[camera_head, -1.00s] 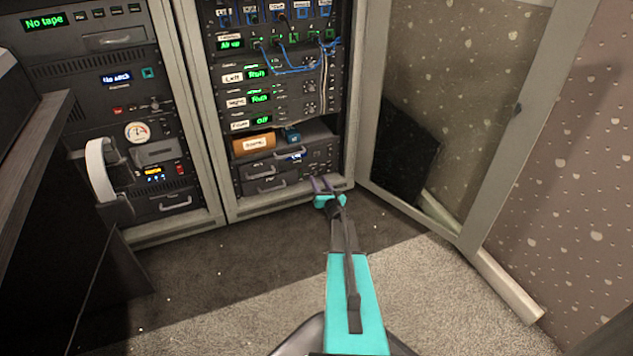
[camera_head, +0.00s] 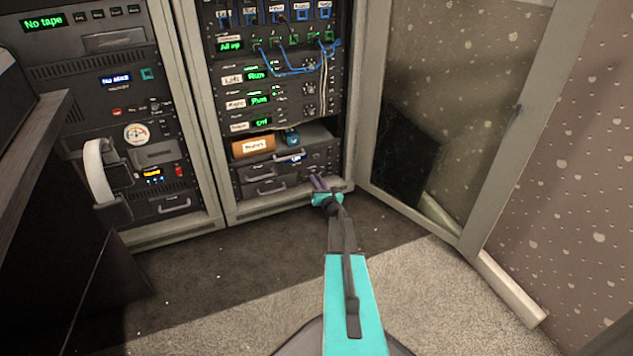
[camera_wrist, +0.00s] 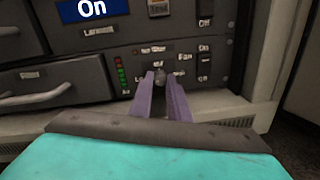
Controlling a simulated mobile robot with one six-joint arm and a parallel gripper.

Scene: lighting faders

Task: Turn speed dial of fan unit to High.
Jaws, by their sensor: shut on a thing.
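The fan unit (camera_wrist: 217,88) is a dark panel low in the rack, with a "Fan" label, small switches and a column of green and red lights in the wrist view. Its speed dial (camera_wrist: 160,73) is a small dark knob, with small print around it too blurred to read. My gripper (camera_wrist: 161,84) has its two purple fingers shut on the dial, one on either side. In the head view my gripper (camera_head: 318,182) reaches the bottom right of the rack, where the fingers hide the dial.
Drawers with handles (camera_head: 271,187) lie left of the fan unit. The rack's open glass door (camera_head: 455,130) stands to the right. Floor (camera_head: 230,270) around my arm is clear.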

